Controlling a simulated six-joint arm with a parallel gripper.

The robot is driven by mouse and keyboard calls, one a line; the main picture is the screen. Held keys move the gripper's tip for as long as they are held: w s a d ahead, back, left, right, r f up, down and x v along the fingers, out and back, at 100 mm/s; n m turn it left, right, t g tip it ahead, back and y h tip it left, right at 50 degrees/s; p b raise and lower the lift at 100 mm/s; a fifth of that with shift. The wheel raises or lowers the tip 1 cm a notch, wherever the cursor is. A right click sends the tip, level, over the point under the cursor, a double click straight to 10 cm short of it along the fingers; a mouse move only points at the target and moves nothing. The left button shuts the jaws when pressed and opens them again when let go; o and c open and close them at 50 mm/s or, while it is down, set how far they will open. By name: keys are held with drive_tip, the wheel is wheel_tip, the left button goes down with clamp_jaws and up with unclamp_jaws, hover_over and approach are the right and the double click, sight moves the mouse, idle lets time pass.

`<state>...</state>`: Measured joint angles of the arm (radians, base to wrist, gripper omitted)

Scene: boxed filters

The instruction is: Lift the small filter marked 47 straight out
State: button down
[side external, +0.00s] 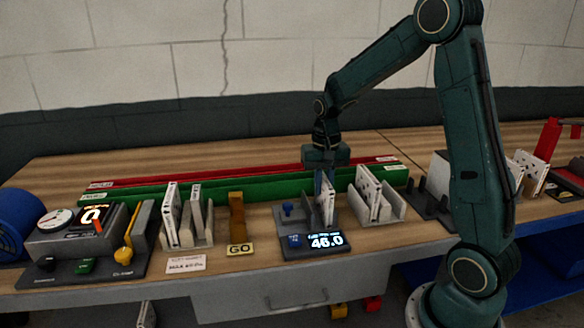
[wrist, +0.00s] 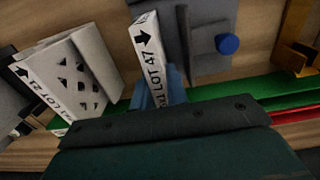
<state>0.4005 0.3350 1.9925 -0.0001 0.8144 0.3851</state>
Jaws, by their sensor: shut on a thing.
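The small filter is a thin white panel, and its edge reads "LOT 47" with a black arrow in the wrist view (wrist: 147,45). My gripper (wrist: 157,97) has its blue fingers shut on this filter, near the end of the lettering. In the side view my gripper (side external: 323,180) points down over the grey device (side external: 302,252), whose display reads 46.0. The filter (side external: 328,205) stands upright at this device, below my fingers. Its lower edge is hard to see, so I cannot tell whether it still touches the device.
A grey rack (side external: 397,207) with white filters stands close on the right; one reads "LOT 21" in the wrist view (wrist: 35,90). Green (side external: 270,187) and red rails run behind.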

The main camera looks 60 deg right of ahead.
drive_tip(key=shift+w+a+r, duration=0.1)
drive_tip(key=shift+w+a, duration=0.35)
idle(1.6)
drive_tip(key=c, duration=1.3)
unclamp_jaws()
wheel_tip(320, 180, up, 14)
drive_tip(key=shift+f, duration=0.1)
